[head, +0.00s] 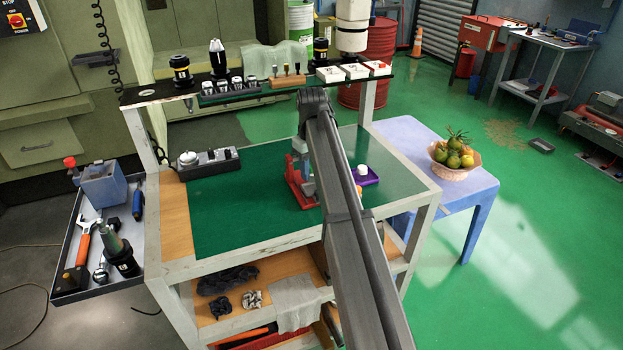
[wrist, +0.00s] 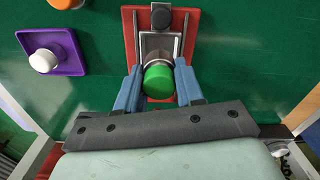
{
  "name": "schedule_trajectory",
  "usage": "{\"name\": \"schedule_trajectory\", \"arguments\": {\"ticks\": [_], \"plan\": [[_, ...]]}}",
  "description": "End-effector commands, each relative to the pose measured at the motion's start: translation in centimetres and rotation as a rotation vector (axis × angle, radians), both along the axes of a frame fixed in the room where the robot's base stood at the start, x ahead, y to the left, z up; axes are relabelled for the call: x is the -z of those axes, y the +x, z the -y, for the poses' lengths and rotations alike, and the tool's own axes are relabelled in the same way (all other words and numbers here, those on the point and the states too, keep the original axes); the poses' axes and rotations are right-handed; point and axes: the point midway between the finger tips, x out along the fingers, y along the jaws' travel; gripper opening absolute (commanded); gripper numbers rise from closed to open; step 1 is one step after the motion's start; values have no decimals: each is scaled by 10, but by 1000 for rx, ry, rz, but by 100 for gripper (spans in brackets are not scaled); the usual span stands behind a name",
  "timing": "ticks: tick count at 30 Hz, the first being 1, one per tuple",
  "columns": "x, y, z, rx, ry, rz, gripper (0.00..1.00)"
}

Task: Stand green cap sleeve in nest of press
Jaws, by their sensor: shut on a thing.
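In the wrist view the green cap sleeve (wrist: 159,83) shows its round green top, with a grey metallic part just beyond it. My gripper (wrist: 158,72) has its blue fingers closed on either side of it. The red press (wrist: 131,40) lies directly beyond and below, with a grey square frame and a black round knob (wrist: 161,17). The sleeve overlaps the near end of the frame in this view; I cannot tell whether it touches the nest. In the head view the red press (head: 294,183) is partly behind my arm, and the sleeve is hidden.
A purple tray (wrist: 72,62) holding a white-topped piece (wrist: 43,61) lies left of the press. An orange round thing (wrist: 63,3) is at the top edge. The green cart top (head: 235,208) is clear left of the press. A tool rack (head: 255,90) runs along the back.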

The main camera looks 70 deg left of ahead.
Motion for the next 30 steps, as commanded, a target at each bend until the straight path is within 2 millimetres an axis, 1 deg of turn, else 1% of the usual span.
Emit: {"name": "schedule_trajectory", "arguments": {"ticks": [9, 24, 25, 30], "plan": [[33, 0, 1, 0, -1, 0, 5], [40, 0, 0, 0, 1, 0, 5], [40, 0, 0, 0, 1, 0, 40], [40, -1, 0, -1, 0, -1, 56]]}}
